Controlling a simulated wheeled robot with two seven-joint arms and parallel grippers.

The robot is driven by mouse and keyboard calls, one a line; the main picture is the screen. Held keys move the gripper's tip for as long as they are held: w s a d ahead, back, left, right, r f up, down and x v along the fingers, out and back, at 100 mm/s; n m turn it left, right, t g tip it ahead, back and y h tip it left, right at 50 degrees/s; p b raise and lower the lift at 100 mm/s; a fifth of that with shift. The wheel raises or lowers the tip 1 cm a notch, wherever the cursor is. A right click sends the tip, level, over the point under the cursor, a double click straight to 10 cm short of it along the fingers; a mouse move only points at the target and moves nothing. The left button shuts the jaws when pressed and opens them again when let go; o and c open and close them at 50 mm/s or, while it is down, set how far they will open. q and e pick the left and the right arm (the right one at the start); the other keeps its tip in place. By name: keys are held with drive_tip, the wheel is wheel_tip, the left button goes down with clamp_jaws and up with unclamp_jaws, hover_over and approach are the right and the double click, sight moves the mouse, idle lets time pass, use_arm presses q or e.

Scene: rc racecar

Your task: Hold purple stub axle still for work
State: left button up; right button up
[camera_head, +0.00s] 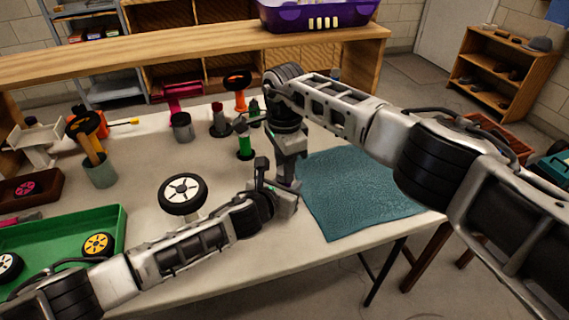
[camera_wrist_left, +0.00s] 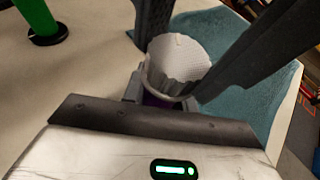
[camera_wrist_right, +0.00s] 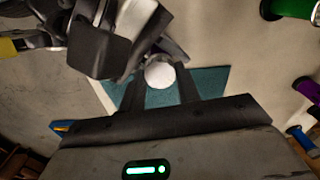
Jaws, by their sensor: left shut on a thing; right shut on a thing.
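The purple stub axle shows only as a small purple patch (camera_wrist_left: 152,100) in the left wrist view, low between the fingers of my left gripper (camera_wrist_left: 160,90). The fingers hide most of it. A pale ribbed, cup-like piece (camera_wrist_left: 178,62) sits just above the purple. My right gripper (camera_wrist_right: 159,88) is shut on this piece, which shows as a white disc (camera_wrist_right: 160,73) in the right wrist view. In the head view the two grippers meet over the table beside the teal mat, and neither held piece can be made out.
The teal mat (camera_head: 360,190) lies right of the grippers. A wheel (camera_head: 183,194) stands left of them. A green tray (camera_head: 60,245) with wheels is at the left. Several cups and coloured parts, including a green one (camera_head: 245,145), stand behind.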

drive_tip(key=m, duration=0.6)
drive_tip(key=shift+m, duration=0.3)
idle(0.4)
drive_tip(key=o, duration=1)
drive_tip(key=shift+r, duration=0.1)
drive_tip(key=shift+r, duration=4)
